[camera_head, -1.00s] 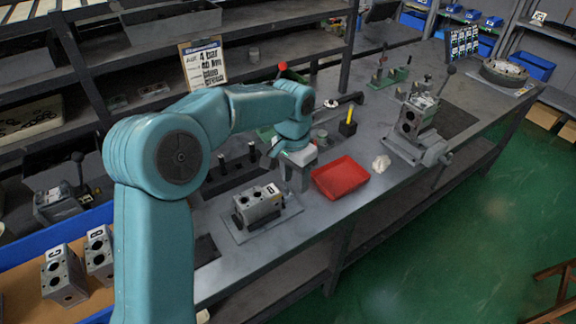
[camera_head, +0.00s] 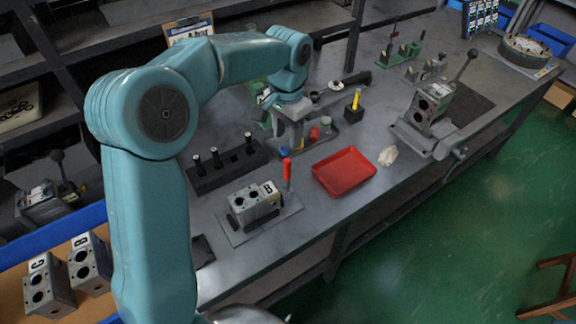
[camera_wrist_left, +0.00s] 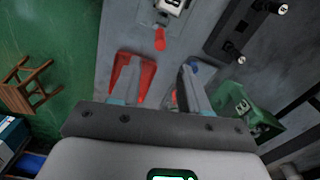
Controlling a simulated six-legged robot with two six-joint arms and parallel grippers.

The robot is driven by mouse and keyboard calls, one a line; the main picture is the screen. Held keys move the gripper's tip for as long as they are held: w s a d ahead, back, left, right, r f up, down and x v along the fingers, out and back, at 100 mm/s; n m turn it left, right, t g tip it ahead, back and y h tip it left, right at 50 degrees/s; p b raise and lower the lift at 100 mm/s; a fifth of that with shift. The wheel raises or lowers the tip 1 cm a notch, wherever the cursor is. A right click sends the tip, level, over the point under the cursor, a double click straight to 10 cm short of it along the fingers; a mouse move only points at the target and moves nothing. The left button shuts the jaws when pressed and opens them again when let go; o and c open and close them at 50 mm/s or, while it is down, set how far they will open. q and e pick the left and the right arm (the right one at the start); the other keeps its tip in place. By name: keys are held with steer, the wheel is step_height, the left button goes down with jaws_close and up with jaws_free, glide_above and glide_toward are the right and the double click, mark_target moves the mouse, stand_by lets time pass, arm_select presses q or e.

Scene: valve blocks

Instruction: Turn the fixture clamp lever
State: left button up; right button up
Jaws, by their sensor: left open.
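A red-handled lever (camera_head: 287,172) stands upright at the right side of the fixture plate (camera_head: 238,236). A grey valve block marked B (camera_head: 254,205) sits on that plate. The red handle also shows in the left wrist view (camera_wrist_left: 160,40), beyond my fingers, with part of the block (camera_wrist_left: 171,6) at the top edge. My left gripper (camera_head: 290,138) is above the bench, behind the lever in the head view. Its two fingers (camera_wrist_left: 157,68) are apart with nothing between them, and clear of the red handle. My right gripper is not in view.
A red tray (camera_head: 344,171) lies right of the lever. A dark rack with several black pegs (camera_head: 225,164) stands to the left. A vise with a long black-knobbed lever (camera_head: 430,110) and a crumpled white cloth (camera_head: 387,156) are farther right. Shelves stand behind the bench.

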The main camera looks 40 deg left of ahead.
mark_target(287, 175)
arm_select(q)
step_height(287, 175, down, 13)
steer(key=shift+s+f+p, duration=0.15)
steer(key=shift+f+p, duration=0.05)
steer(key=shift+p, duration=0.4)
steer(key=shift+w+f, duration=0.2)
steer(key=shift+f, duration=0.1)
steer(key=shift+s, duration=0.1)
steer(key=shift+s+r, duration=0.1)
jaws_close()
